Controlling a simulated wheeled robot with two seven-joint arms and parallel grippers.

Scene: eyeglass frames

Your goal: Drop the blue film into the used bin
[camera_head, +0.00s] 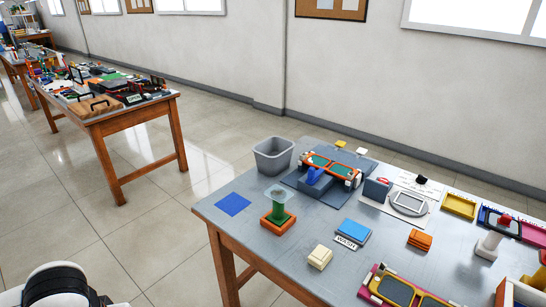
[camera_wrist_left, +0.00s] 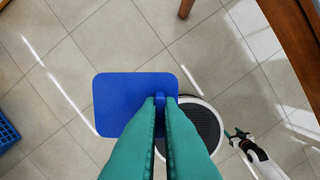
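The blue film (camera_wrist_left: 125,98) is a flat blue sheet with rounded corners and a small tab. My left gripper (camera_wrist_left: 167,100), seen in the left wrist view, is shut on that tab and holds the sheet out over the floor. The left gripper is outside the head view. A grey open bin (camera_head: 273,156) stands at the table's back left corner in the head view; I see no label on it. My right gripper (camera_wrist_left: 236,134) seems to show small at the right of the left wrist view, too small to tell its state.
A blue square (camera_head: 233,204) lies on the work table (camera_head: 270,258) near its left edge. An orange-based stand (camera_head: 278,212) with a green post is beside it. A fixture (camera_head: 322,178) with orange-rimmed frames stands right of the bin. Another cluttered table (camera_head: 120,122) is farther left.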

